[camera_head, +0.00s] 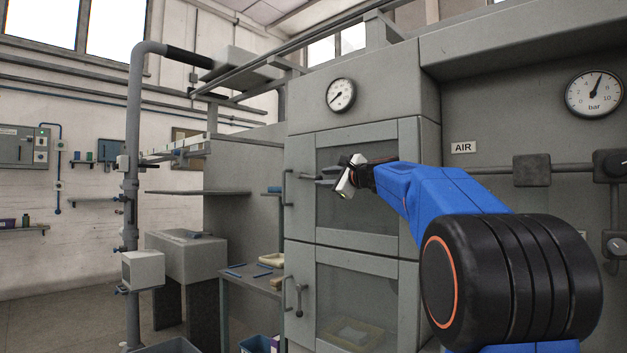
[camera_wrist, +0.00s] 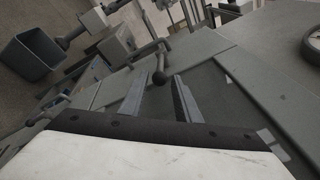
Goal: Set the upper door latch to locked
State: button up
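The upper door (camera_head: 388,140) of the grey cabinet is closed, with a window in it. My gripper (camera_head: 321,176) is in front of the upper door, right of the latch. In the wrist view my gripper (camera_wrist: 160,80) has its two fingers apart with nothing held. I cannot tell whether a finger touches the latch.
A lower door (camera_head: 355,267) with a similar handle (camera_head: 298,298) sits below. A pressure gauge (camera_head: 340,95) is above the upper door. A side table (camera_head: 247,281) and a vertical pipe post (camera_head: 133,180) stand to the left. A bin (camera_wrist: 30,55) shows in the wrist view.

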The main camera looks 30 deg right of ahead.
aim_at(319, 178)
jog(key=w, duration=0.7)
jog(key=shift+a, duration=0.35)
grip_shut()
